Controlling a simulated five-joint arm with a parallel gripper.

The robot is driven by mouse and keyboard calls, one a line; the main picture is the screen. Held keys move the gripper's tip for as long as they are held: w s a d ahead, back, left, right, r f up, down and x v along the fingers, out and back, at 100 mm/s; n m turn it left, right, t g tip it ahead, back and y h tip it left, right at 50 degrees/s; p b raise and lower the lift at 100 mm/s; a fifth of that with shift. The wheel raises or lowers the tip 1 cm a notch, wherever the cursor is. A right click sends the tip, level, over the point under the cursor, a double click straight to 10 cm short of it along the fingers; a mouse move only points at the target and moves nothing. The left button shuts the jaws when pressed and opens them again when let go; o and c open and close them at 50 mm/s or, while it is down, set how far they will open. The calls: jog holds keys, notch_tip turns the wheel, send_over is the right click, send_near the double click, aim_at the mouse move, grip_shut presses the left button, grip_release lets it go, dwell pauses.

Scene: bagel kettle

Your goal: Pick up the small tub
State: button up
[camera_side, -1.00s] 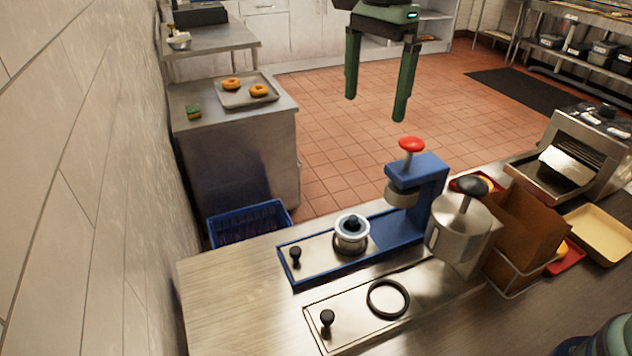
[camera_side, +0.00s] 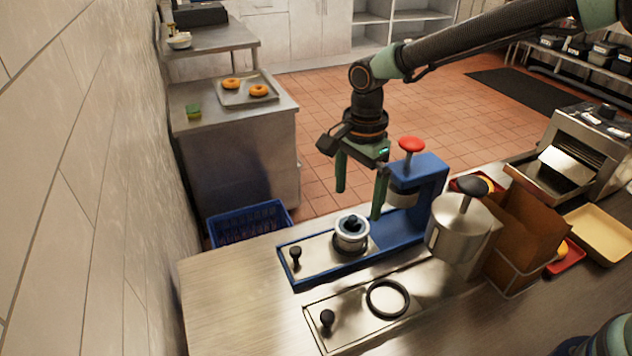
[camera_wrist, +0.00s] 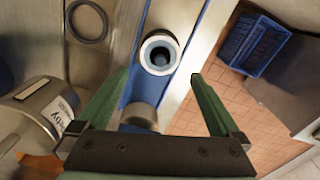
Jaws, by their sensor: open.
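The small tub (camera_side: 352,231) is a pale round pot with a dark knob in its top. It stands upright in a dark ring on the steel plate of the blue press (camera_side: 401,236). In the wrist view the tub (camera_wrist: 147,55) is ahead of the fingertips, between their lines. My gripper (camera_side: 359,203) is open and empty, with green fingers pointing down, above and beyond the tub in the side view. In the wrist view both fingers of my gripper (camera_wrist: 160,75) are spread apart and touch nothing.
A steel canister (camera_side: 460,232) with a black knob stands right of the press. A second plate with a black ring (camera_side: 388,299) lies in front. The press column with a red knob (camera_side: 411,145) rises close to my gripper. A blue basket (camera_side: 250,221) is behind.

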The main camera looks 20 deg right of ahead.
aim_at(355, 215)
notch_tip(355, 215, down, 9)
jog(key=shift+r, duration=0.15)
dwell(0.4)
jog(key=c, duration=1.2)
jog(key=shift+r, duration=0.15)
